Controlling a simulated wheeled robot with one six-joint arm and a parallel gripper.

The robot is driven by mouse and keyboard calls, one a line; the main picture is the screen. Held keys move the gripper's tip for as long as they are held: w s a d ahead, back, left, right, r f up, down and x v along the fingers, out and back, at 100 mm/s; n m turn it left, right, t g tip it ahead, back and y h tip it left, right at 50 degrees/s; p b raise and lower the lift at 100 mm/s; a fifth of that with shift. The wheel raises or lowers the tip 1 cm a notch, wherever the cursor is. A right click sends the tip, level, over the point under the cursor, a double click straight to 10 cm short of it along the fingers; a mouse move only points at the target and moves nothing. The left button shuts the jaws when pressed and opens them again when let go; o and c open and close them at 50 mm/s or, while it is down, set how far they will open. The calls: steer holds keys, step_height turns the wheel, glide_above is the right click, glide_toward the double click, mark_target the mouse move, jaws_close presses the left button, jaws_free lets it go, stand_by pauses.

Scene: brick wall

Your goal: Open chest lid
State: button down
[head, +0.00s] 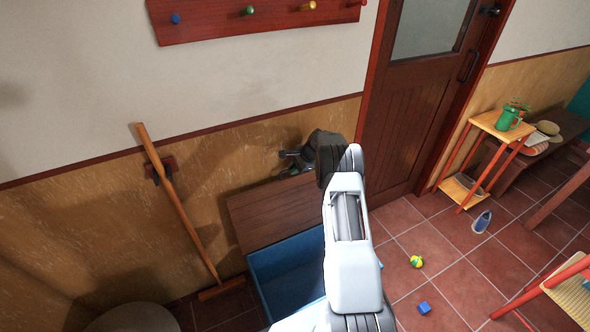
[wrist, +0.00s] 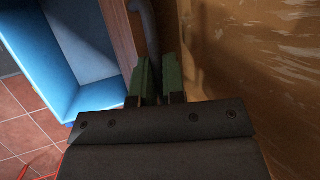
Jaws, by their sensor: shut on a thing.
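The chest (head: 262,285) is a blue box on the floor against the wall, and its blue inside shows. Its brown wooden lid (head: 262,212) stands raised at the wall side. In the wrist view the open chest (wrist: 60,50) is at the left and the lid's edge (wrist: 118,35) runs beside it. My gripper (head: 288,163) is at the lid's upper edge. In the wrist view its green-padded fingers (wrist: 157,78) are shut on a grey curved handle (wrist: 149,30) beside the lid. My arm hides the chest's right part.
A wooden pole (head: 178,205) leans on the wall to the left. A yellow-green ball (head: 416,261), a blue block (head: 424,307) and a shoe (head: 482,221) lie on the tiled floor. A small stand (head: 500,125) is beyond the door (head: 420,100). A peg rail (head: 255,18) hangs above.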

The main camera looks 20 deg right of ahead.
steer(key=shift+s+a+f, duration=0.1)
steer(key=shift+a+f, duration=0.05)
steer(key=shift+a, duration=0.05)
steer(key=c, duration=1.4)
jaws_free()
steer(key=shift+o, duration=0.8)
steer(key=shift+d, duration=0.1)
steer(key=b+v, duration=0.1)
steer(key=v, duration=1.3)
